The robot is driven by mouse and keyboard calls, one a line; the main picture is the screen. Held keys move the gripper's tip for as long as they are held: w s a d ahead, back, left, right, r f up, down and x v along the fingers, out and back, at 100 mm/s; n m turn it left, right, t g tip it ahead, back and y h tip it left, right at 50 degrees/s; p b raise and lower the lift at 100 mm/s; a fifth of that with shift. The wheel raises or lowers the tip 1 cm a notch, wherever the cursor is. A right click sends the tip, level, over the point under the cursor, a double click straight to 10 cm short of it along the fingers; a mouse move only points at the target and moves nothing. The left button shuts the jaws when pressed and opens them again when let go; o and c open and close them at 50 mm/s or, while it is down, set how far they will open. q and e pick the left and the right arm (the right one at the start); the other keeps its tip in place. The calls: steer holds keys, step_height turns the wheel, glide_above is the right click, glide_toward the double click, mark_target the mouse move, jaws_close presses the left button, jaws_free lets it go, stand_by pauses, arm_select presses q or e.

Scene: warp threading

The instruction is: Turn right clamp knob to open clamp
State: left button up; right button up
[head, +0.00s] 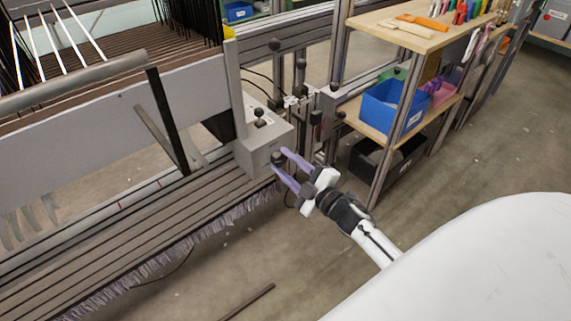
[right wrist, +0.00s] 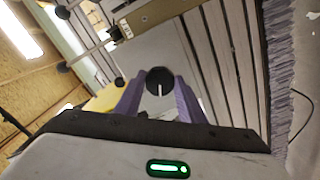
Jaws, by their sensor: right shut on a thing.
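The right clamp knob (head: 278,158) is a small dark round knob on the front of a grey box (head: 258,148) at the right end of the loom. My right gripper (head: 279,160) reaches it with two purple fingers, one on each side, and is shut on the knob. In the right wrist view the knob (right wrist: 160,81) is a black disc with a pale line pointing down, between the purple fingertips. The fingers partly cover its sides. My left gripper is not in the head view.
A wooden shelf unit (head: 402,32) with a blue bin (head: 391,107) and a black bin (head: 378,165) stands right of the loom. Slatted loom beams (head: 120,240) with purple fringe run to the left. Open floor (head: 230,265) lies in front.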

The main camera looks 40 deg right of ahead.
steer(key=n, duration=0.3)
steer(key=shift+n+b, duration=0.3)
steer(key=shift+b, duration=0.05)
steer(key=shift+n, duration=1)
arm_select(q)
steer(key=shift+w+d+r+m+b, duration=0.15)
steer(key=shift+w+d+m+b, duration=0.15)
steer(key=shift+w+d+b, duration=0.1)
arm_select(e)
steer(key=shift+n, duration=0.7)
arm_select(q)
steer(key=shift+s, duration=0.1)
arm_select(e)
steer(key=o, duration=0.9)
steer(key=shift+c, duration=0.2)
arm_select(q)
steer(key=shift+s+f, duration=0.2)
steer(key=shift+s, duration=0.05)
arm_select(e)
steer(key=shift+o, duration=0.9)
